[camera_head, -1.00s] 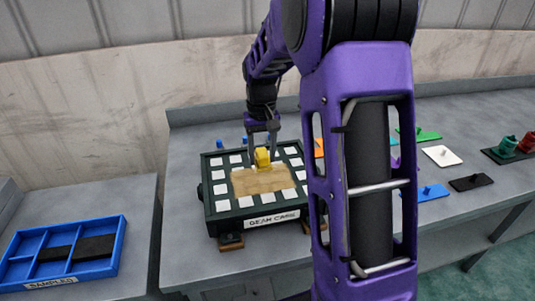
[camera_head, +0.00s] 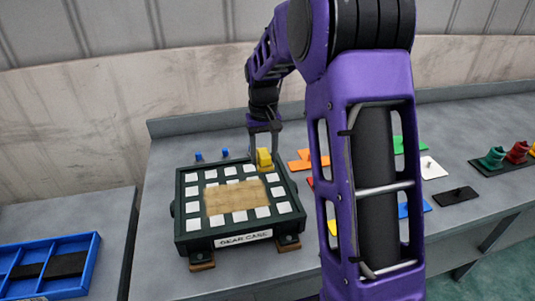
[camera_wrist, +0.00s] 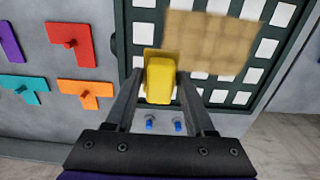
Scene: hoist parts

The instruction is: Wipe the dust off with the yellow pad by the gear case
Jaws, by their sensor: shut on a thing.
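The gear case (camera_head: 240,236) is a dark green box with white squares on its top, standing on the bench. A tan dust patch (camera_head: 236,197) covers the middle of its top and also shows in the wrist view (camera_wrist: 212,42). My gripper (camera_head: 264,150) is shut on the yellow pad (camera_head: 264,160), above the case's back right corner area. In the wrist view the yellow pad (camera_wrist: 160,82) sits between both fingers, just left of the dust patch. I cannot tell whether the pad touches the case.
Two blue knobs (camera_head: 198,156) stand behind the case. Coloured flat pieces, such as an orange one (camera_head: 300,161) and a green one (camera_head: 412,145), lie to the right. A blue divided tray (camera_head: 45,265) is on the left bench. My arm hides part of the bench.

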